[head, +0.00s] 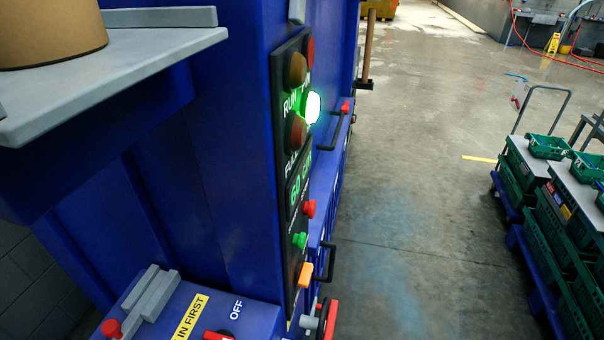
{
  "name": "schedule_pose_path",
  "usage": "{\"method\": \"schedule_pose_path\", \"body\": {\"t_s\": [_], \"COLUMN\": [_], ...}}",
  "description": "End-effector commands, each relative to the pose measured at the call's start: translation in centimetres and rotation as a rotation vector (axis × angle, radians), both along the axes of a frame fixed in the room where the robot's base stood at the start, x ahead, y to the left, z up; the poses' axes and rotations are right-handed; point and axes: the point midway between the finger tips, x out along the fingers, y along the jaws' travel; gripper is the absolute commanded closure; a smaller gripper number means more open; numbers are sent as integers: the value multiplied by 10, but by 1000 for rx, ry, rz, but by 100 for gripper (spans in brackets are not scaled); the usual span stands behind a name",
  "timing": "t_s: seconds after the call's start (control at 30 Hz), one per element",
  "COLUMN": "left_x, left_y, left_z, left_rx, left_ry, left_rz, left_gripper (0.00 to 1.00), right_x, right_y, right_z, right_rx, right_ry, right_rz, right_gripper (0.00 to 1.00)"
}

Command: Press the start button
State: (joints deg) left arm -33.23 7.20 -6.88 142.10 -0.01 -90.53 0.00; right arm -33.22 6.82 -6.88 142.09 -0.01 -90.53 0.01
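A tall black control panel (279,130) is on the edge of a blue machine (215,130), seen at a steep angle. A small green button (300,240) sits low on the panel, below a red button (309,208) and above an orange one (305,274). Its label is too small to read. Higher up, a green lamp (313,107) is lit near the word RUN, and a small display (299,188) shows green characters. Neither of my grippers is in view.
A grey shelf (150,70) with a brown round container (50,30) juts out at upper left. A lower blue box (240,312) carries a red knob (111,328) and an OFF label. Carts with green crates (535,235) stand at right. The floor between is clear.

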Motion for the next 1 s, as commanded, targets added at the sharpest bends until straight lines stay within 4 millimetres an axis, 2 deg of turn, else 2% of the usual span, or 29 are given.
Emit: {"method": "schedule_pose_path", "body": {"t_s": [0.23,0.6,0.7,1.0], "left_x": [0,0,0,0], "left_y": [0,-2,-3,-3], "left_z": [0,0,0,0], "left_rx": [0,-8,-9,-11], "left_ry": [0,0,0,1], "left_rz": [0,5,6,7], "left_gripper": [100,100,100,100], "right_x": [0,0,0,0], "right_y": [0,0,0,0], "right_z": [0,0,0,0], "right_rx": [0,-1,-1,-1], "right_ry": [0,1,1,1], "right_rz": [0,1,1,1], "right_gripper": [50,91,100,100]}}
